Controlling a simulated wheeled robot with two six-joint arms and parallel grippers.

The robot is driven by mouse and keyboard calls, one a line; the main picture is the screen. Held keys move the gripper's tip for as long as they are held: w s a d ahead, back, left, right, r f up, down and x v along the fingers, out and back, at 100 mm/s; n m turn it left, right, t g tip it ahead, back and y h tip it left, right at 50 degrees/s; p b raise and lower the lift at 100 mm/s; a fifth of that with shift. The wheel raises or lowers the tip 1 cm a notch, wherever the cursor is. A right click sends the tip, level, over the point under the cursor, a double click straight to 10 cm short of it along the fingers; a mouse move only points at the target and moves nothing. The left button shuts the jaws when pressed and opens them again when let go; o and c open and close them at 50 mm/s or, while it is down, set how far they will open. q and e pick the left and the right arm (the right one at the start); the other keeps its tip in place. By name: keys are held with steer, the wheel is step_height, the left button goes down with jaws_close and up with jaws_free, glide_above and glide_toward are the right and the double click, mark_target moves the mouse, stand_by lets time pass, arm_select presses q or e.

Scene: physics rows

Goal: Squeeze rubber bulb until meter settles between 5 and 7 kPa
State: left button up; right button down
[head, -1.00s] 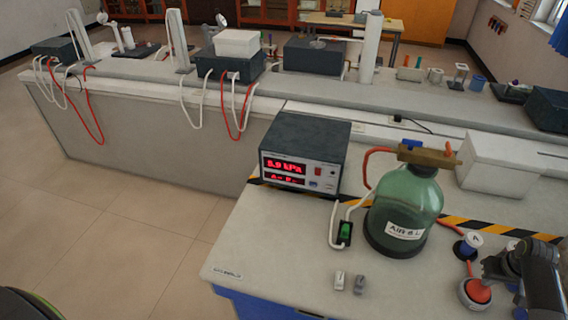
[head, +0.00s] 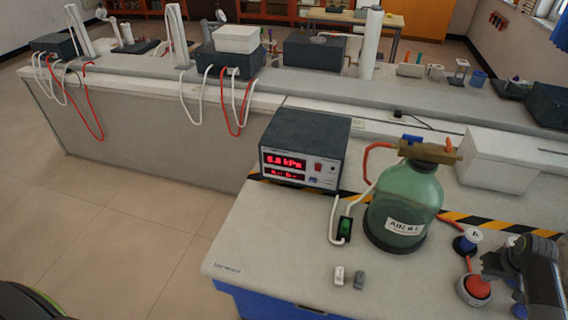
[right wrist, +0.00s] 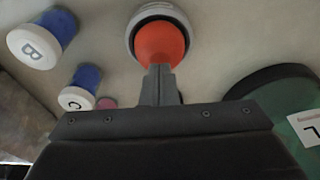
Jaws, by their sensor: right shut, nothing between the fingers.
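The red rubber bulb (head: 478,287) sits in a pale round holder at the lower right of the bench; it also shows in the right wrist view (right wrist: 160,42). My right gripper (right wrist: 158,72) is shut with nothing between its fingers. Its tips are at the edge of the bulb, overlapping it in the right wrist view; contact is hard to tell. The green air bottle (head: 405,195) stands upright between meter and bulb. My left gripper is out of view.
Knobs marked B (right wrist: 42,40) and C (right wrist: 80,88) show in the right wrist view. The bench's front left is clear.

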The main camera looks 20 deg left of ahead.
steer(key=shift+f+b, duration=1.15)
steer(key=shift+f, duration=0.45)
steer(key=shift+r, duration=0.15)
steer(key=shift+r+p, duration=1.65)
steer(key=shift+p, duration=0.35)
step_height(320, 180, up, 5)
steer(key=p, duration=0.5)
steer(key=shift+r, duration=1)
